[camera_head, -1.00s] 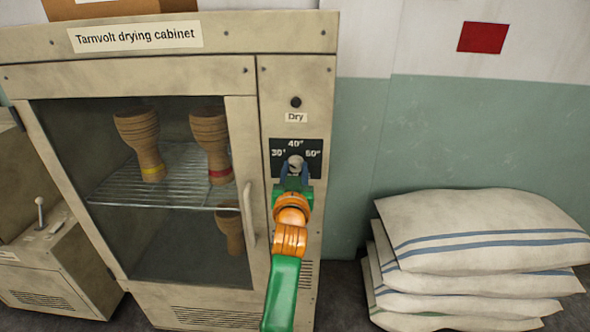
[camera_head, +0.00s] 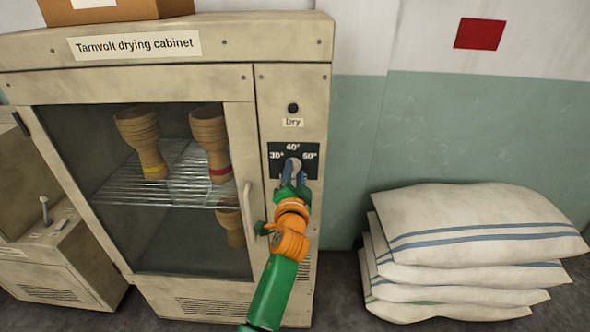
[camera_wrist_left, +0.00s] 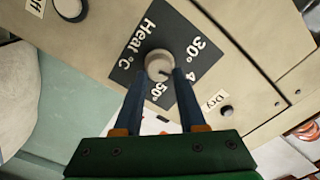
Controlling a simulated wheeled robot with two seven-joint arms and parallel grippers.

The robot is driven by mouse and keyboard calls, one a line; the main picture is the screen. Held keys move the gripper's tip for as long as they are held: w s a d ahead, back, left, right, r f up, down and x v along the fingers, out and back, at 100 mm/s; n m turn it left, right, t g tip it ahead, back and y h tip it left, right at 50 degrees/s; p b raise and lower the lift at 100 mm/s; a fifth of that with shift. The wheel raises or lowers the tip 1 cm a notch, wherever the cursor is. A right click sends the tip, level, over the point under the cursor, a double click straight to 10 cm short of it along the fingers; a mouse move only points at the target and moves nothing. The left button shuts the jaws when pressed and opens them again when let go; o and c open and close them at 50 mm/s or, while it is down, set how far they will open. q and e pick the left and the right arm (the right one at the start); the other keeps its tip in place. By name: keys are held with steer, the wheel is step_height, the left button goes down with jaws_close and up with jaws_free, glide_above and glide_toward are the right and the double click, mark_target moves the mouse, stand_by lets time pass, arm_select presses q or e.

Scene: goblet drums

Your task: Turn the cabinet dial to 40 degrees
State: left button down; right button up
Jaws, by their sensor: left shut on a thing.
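The dial (camera_head: 294,165) is a pale round knob on a black plate marked 30°, 40° and 50°, on the right panel of the drying cabinet (camera_head: 285,215). My left gripper (camera_head: 292,175) is at the dial, its blue fingers shut on the knob's sides. In the left wrist view the dial (camera_wrist_left: 159,64) sits between the tips of the left gripper (camera_wrist_left: 160,75). A dark pointer line on the knob appears to face between the 50° and the partly hidden 40° label. My right gripper is not in view.
A door handle (camera_head: 249,213) stands just left of my arm. A dark round button (camera_head: 293,108) marked Dry is above the dial. Goblet drums (camera_head: 210,142) stand behind the glass door. White sacks (camera_head: 470,230) are stacked at the right.

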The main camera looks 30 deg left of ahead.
arm_select(q)
steer(key=shift+m+p, duration=0.3)
steer(key=shift+m, duration=0.7)
steer(key=shift+r, duration=0.1)
steer(key=c, duration=0.5)
jaws_free()
steer(key=shift+w+a, duration=0.1)
steer(key=shift+a, duration=0.05)
steer(key=shift+w+a+f, duration=0.1)
steer(key=shift+a+f, duration=0.2)
steer(key=b+v, duration=0.1)
steer(key=v, duration=0.6)
steer(key=shift+d, duration=0.15)
